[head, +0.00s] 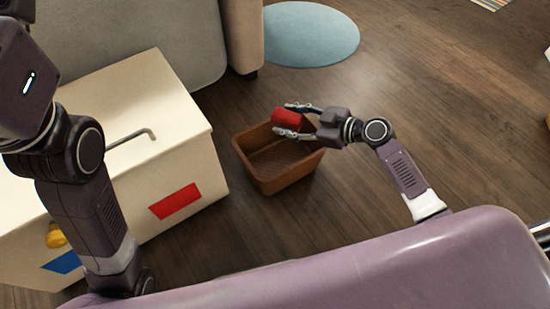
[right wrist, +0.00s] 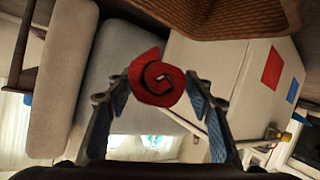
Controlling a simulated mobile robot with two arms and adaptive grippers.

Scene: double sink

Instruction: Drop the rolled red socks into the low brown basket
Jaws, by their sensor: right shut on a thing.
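The rolled red socks (head: 286,118) are held between the fingertips of my right gripper (head: 292,118). In the right wrist view the socks (right wrist: 157,78) show as a red spiral roll between the two fingers (right wrist: 157,90). The low brown basket (head: 262,175) stands on the floor. In the head view the held socks appear over the basket's far part, and the inside of the basket that shows is empty. The basket's woven wall (right wrist: 225,20) also shows at the top of the right wrist view. My left arm comes in at the left; its gripper is out of the picture.
A cream box (head: 165,90) with a bar handle and a red patch (head: 175,202) stands just left of the basket. A grey sofa (head: 190,35) is behind it. A round blue rug (head: 310,35) lies at the back. The wooden floor at the right is clear.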

